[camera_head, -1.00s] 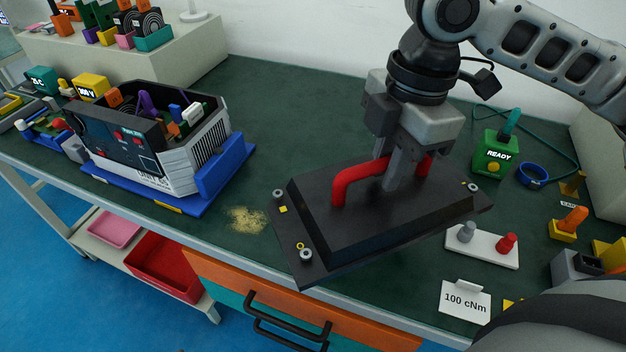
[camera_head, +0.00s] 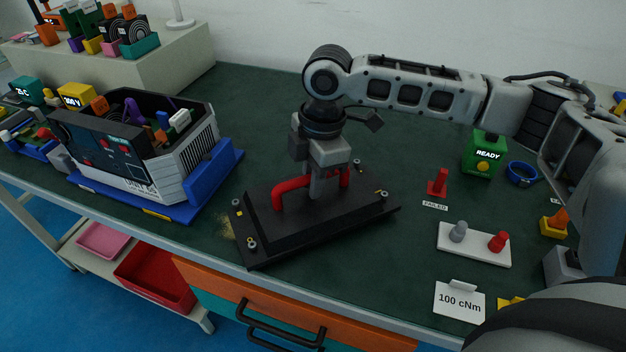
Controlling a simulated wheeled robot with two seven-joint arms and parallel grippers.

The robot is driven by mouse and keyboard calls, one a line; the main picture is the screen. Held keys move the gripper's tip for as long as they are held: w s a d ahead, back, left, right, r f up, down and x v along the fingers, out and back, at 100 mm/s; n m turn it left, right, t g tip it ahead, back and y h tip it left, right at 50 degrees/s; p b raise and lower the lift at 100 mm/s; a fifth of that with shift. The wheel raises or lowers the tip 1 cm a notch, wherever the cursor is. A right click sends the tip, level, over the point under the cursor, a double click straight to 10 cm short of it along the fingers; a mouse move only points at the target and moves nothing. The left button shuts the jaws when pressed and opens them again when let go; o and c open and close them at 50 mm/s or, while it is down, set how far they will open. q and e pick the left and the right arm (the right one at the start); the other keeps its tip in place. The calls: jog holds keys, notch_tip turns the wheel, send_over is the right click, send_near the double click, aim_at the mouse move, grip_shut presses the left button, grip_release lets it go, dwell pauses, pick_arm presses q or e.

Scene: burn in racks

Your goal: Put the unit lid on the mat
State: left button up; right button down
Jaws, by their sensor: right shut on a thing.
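The unit lid (camera_head: 300,228) is a black plate with a raised middle, a red handle and small corner screws. My right gripper (camera_head: 312,190) is shut on its red handle (camera_head: 291,194). The lid is low over or on the green mat (camera_head: 265,105) that covers the bench; I cannot tell whether it touches. It hides part of a yellowish dust patch (camera_head: 226,222). The open unit (camera_head: 140,150) stands in a blue cradle (camera_head: 212,172) to the left, with coloured parts inside. My left gripper is not in view.
To the right are a green READY box (camera_head: 484,155), a blue ring (camera_head: 522,173), a red FAILED peg (camera_head: 438,184), a white plate with two knobs (camera_head: 474,245) and a 100 cNm card (camera_head: 459,302). A grey shelf (camera_head: 190,55) stands back left. The mat behind the lid is clear.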

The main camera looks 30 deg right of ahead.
jog(key=shift+f, duration=0.25)
jog(key=shift+f, duration=0.1)
jog(key=c, duration=1.4)
grip_release()
jog(key=r, duration=0.3)
jog(key=d+r, duration=0.1)
jog(key=r, duration=0.3)
jog(key=r+p, duration=0.1)
jog(key=r, duration=0.3)
jog(key=shift+d+r, duration=0.1)
jog(key=shift+d, duration=0.05)
jog(key=shift+r, duration=0.45)
jog(key=shift+s, duration=0.1)
